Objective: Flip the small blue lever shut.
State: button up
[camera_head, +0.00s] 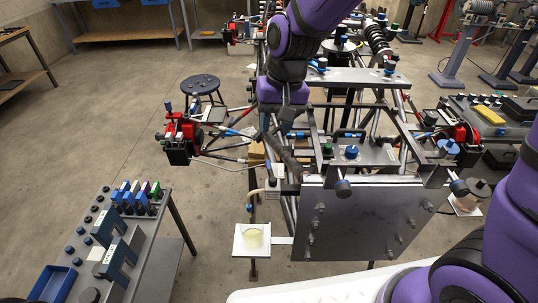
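My purple arm reaches down from the top to the tube chassis (330,128). My dark gripper (275,138) hangs over the left side of the chassis, pointing down. Its fingers are small and dark against the tubes, so I cannot tell whether they are open or shut. Below it is a small fitting with a white label (275,171). A pale hose (256,192) runs from it down towards a beaker (253,236). A small blue spot (251,198) shows by the hose. I cannot tell whether it is the lever, nor how the lever stands.
The beaker stands on a white plate (238,249) beside a large grey metal panel (360,222). A round dark stool (201,84) stands behind. Floor between bench and chassis is clear.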

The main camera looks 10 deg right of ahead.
aim_at(270, 172)
jog(key=f, duration=0.3)
jog(key=a+f, duration=0.1)
jog(key=f, duration=0.5)
jog(key=shift+a+f, duration=0.25)
jog(key=shift+f, duration=0.1)
grip_shut()
